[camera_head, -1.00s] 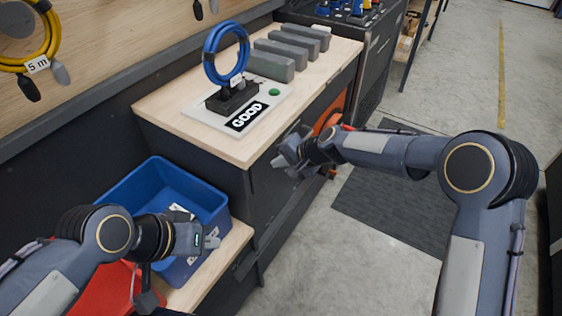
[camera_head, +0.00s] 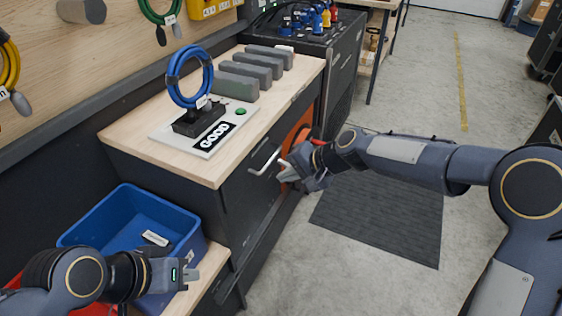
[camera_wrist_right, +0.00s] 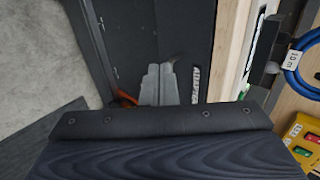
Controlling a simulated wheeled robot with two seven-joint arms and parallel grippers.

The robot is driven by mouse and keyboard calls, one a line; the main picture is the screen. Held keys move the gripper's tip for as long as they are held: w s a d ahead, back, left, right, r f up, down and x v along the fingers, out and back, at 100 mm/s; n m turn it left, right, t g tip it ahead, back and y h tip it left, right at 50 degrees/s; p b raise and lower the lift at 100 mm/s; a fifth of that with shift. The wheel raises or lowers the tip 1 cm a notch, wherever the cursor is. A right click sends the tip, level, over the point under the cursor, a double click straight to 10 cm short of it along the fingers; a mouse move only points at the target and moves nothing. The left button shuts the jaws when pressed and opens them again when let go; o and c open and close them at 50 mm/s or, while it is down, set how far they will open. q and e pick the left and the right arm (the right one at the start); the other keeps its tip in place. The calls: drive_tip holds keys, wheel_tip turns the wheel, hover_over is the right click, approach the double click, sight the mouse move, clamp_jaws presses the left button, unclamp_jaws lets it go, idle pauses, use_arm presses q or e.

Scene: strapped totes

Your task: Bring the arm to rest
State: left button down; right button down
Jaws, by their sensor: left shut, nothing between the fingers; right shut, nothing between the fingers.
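My right gripper (camera_head: 286,168) is shut and empty in the head view. It hangs in front of the dark cabinet, beside a drawer handle; whether it touches the handle I cannot tell. In the right wrist view its fingers (camera_wrist_right: 159,84) are together with nothing between them. My left gripper (camera_head: 190,276) is shut and empty, low at the left, in front of the blue tote's near right side.
A blue tote (camera_head: 196,242) with a labelled item inside stands on a low shelf. A wooden counter (camera_head: 130,127) holds a blue cable coil (camera_head: 172,82) on a "GOOD" stand and several grey blocks (camera_head: 232,86). A dark mat (camera_head: 385,222) lies on open floor.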

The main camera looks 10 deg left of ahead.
drive_tip(key=s+d+r+n+t+h+p, duration=0.1)
drive_tip(key=s+d+r+p, duration=0.1)
drive_tip(key=s+d+r, duration=0.5)
drive_tip(key=s+d+r+h+p, duration=0.1)
drive_tip(key=s+d+r+p, duration=0.3)
drive_tip(key=d, duration=0.5)
drive_tip(key=s+d+r+h+p, duration=0.1)
drive_tip(key=s+d+p, duration=0.1)
drive_tip(key=s+d, duration=0.3)
drive_tip(key=s+d+r+n+t+h+p, duration=0.1)
drive_tip(key=s+d, duration=0.5)
drive_tip(key=s, duration=0.7)
drive_tip(key=shift+s+t+h+p, duration=0.25)
drive_tip(key=shift+t+h+p, duration=0.05)
drive_tip(key=shift+h+p, duration=0.3)
